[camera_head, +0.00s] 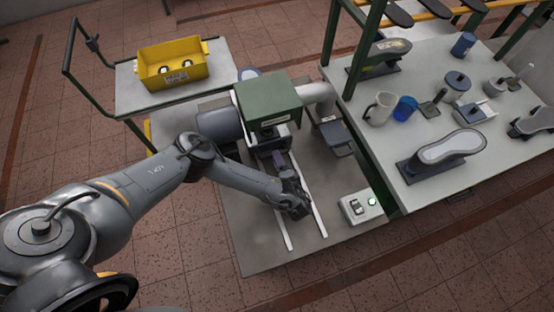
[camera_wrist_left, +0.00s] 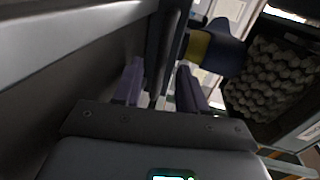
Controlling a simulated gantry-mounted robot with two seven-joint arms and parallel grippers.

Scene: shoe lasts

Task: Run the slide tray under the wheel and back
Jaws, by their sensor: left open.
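The green-hooded machine (camera_head: 268,102) stands over two pale slide rails (camera_head: 316,214). The wheel (camera_wrist_left: 275,80), a dark, bumpy round surface, shows at the right of the left wrist view. What looks like the slide tray, a dark shape (camera_head: 262,144), is at the hood's front, mostly hidden. My left gripper (camera_head: 278,160) reaches between the rails toward the hood. Its purple fingers (camera_wrist_left: 160,85) stand apart, open. A dark blue and yellow piece (camera_wrist_left: 205,50) lies just beyond them; I cannot tell whether it touches them. My right gripper is not in view.
A yellow bin (camera_head: 172,65) rests on a cart at the back left.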

